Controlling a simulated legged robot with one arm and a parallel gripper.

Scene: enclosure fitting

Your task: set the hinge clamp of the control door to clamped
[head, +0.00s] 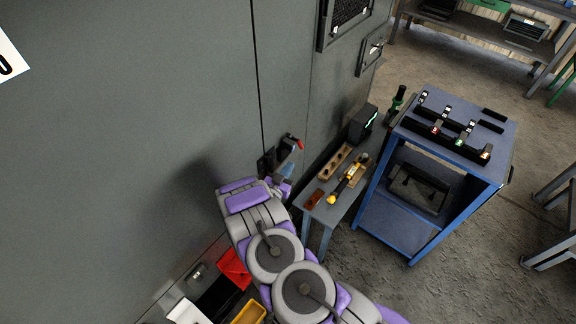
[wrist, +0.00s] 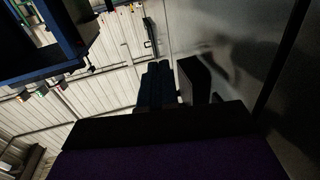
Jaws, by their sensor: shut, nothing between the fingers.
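The grey control door panel (head: 185,110) fills the left of the head view, with a dark vertical seam at its right. A small dark clamp with a red-tipped lever (head: 297,142) sits on the grey face just right of that seam. My gripper (head: 286,172) is shut and empty, just below the clamp in the head view; I cannot tell whether they touch. The lower part of the clamp is partly hidden by my gripper. The wrist view is dark, with my shut fingers (wrist: 158,85) near the middle; the clamp's setting cannot be made out.
A narrow bench (head: 318,214) with wooden blocks and a yellow-and-black tool stands right of my arm. A blue cart (head: 384,237) with several small devices is further right. A red bin (head: 234,268) and a yellow bin (head: 249,314) lie below.

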